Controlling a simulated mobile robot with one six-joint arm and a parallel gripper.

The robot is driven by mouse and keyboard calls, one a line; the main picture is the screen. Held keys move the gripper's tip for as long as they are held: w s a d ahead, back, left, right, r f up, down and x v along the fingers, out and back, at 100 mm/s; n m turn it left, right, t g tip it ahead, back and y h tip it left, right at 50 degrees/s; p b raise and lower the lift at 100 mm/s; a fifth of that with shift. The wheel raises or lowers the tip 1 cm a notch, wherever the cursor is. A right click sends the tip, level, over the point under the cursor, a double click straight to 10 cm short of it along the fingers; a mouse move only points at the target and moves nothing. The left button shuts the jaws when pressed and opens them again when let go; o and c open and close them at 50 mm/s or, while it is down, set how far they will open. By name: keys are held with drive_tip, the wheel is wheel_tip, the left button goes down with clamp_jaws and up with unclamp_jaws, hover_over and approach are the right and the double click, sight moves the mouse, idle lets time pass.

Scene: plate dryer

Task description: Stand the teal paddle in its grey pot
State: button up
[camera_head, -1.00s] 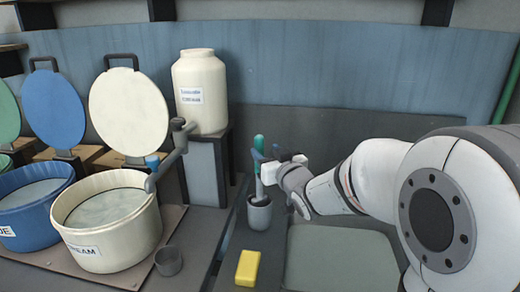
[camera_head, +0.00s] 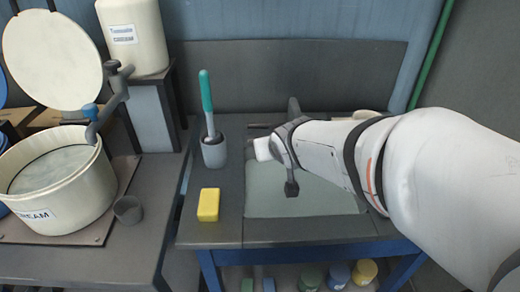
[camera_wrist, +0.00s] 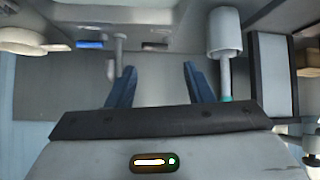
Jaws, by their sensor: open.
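The teal paddle (camera_head: 206,92) stands nearly upright in the grey pot (camera_head: 213,153), with its teal handle up and its lower end hidden inside. In the wrist view the pot (camera_wrist: 225,35) and the paddle's pale shaft (camera_wrist: 226,78) show to the right of my gripper (camera_wrist: 158,75). Its two blue fingers are spread apart with nothing between them. In the head view my gripper is over the sink, right of the pot and apart from the paddle; its fingertips are not clear there.
A yellow block (camera_head: 208,205) lies in front of the pot. The pale sink basin (camera_head: 300,200) is under my arm. Left are a cream tub (camera_head: 60,190), a small grey cup (camera_head: 128,209) and a tap (camera_head: 112,92). Jars (camera_head: 338,274) stand on the shelf below.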

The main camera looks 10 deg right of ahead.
drive_tip(key=s+f+g, duration=0.2)
drive_tip(key=s+g, duration=0.1)
drive_tip(key=s, duration=0.4)
drive_tip(key=s+a+f+g, duration=0.1)
drive_tip(key=s+g, duration=0.3)
drive_tip(key=s, duration=0.4)
drive_tip(key=shift+f+y, duration=0.3)
drive_tip(key=shift+f, duration=0.3)
drive_tip(key=shift+a, duration=0.1)
